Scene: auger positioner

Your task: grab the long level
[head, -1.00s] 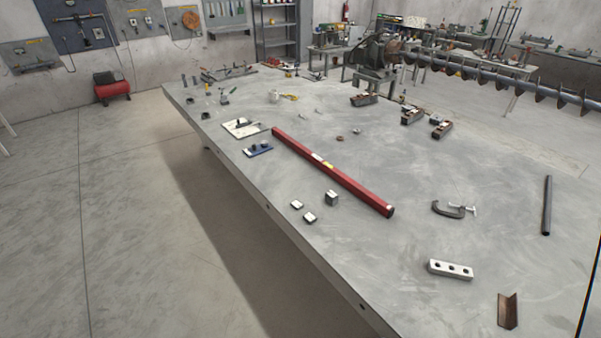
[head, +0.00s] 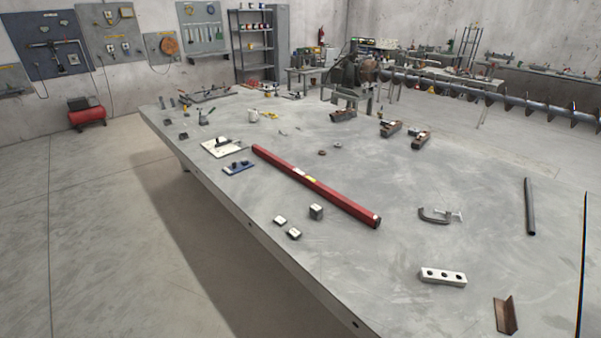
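The long level (head: 318,188) is a long red bar with small pale and yellow marks near its middle. It lies flat on the grey table (head: 400,180), running diagonally from the upper left towards the lower right. Nothing covers it. Neither of my grippers shows in the head view.
Small metal blocks (head: 316,212) lie just in front of the level.

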